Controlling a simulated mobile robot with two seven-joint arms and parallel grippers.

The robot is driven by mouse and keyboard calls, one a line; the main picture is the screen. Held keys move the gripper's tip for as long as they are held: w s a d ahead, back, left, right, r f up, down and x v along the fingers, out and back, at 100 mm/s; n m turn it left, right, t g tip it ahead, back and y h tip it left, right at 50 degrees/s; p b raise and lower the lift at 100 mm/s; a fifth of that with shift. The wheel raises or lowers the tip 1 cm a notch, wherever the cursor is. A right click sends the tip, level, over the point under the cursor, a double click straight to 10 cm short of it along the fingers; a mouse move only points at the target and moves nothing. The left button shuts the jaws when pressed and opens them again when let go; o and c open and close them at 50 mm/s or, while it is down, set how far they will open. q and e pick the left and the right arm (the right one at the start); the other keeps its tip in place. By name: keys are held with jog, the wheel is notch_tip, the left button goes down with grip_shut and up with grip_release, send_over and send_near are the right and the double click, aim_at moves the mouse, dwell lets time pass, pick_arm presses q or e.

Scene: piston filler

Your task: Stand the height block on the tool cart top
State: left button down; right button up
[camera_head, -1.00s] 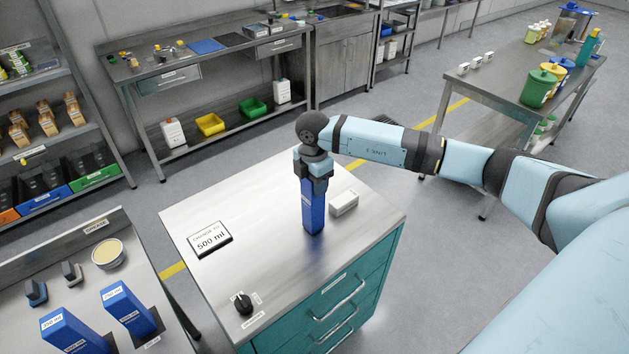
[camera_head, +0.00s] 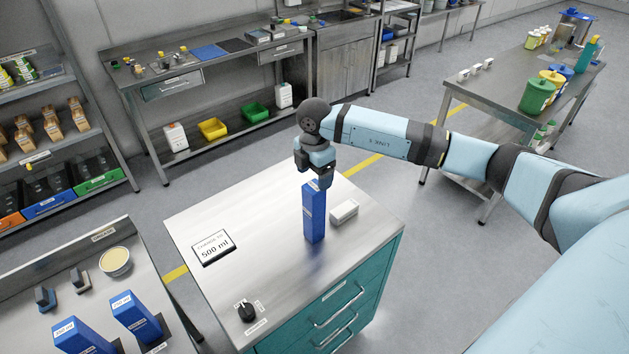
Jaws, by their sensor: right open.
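The height block, a tall blue block (camera_head: 314,215), stands upright on the metal tool cart top (camera_head: 270,226), near its middle right. My right gripper (camera_head: 317,183) is open, pointing down just above the top end of the block. Its fingers are around or just over that top end; the exact gap cannot be told. My left gripper is not in view.
On the cart top are a white box (camera_head: 344,212) close to the block's right, a "500 ml" sign (camera_head: 213,248) and a black knob (camera_head: 246,311). A side table holds two more blue blocks (camera_head: 135,317) and a round tin (camera_head: 116,262).

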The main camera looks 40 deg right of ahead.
notch_tip(320, 180, up, 4)
jog(key=shift+r, duration=0.1)
jog(key=shift+a+r, duration=0.1)
jog(key=shift+r, duration=0.05)
jog(key=s+a+f+n+t+y, duration=0.1)
jog(key=s+a+f+t+y, duration=0.1)
jog(key=s+a+y, duration=0.65)
jog(key=s+a+f+n+t+y, duration=0.1)
jog(key=s+a+f+t+y, duration=0.15)
jog(key=a+y, duration=1.15)
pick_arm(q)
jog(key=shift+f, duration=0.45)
pick_arm(e)
jog(key=s+d+f+m+t+h, duration=0.3)
jog(key=s+f+m+h, duration=0.5)
jog(key=f+m+h, duration=0.1)
jog(key=s+d+f+m+t+h, duration=0.3)
jog(key=s+f+m+h, duration=0.5)
jog(key=f+m+h, duration=0.1)
notch_tip(320, 180, down, 2)
jog(key=shift+s+d+f+h, duration=0.15)
jog(key=shift+s+f+h, duration=0.1)
jog(key=shift+h, duration=0.6)
